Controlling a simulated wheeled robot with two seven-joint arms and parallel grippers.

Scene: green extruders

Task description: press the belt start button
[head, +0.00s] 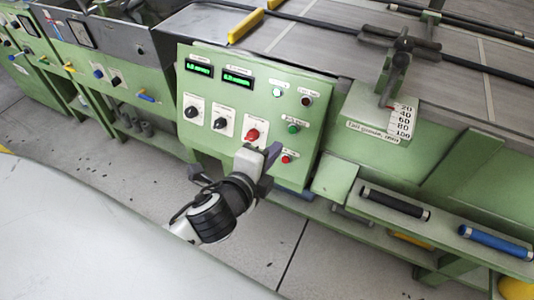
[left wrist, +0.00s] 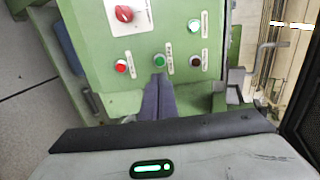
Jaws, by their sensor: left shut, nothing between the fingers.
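The green control panel (head: 255,110) carries a green button (head: 293,128) with a small label I cannot read. A red button (head: 286,158) sits below it. In the left wrist view the green button (left wrist: 159,60) lies between the red button (left wrist: 121,65) and a dark button (left wrist: 195,60). My left gripper (head: 273,150) is shut and empty in front of the panel. In the left wrist view its closed fingertips (left wrist: 159,78) point at the green button and appear just short of it. Whether they touch is unclear. My right gripper is not in view.
A large red knob (head: 252,134) and black knobs are left of the buttons. A green lamp (head: 277,92) and two green displays sit above. A scale box (head: 385,115) juts out at right. Black and blue rollers (head: 495,242) lie on the lower shelf.

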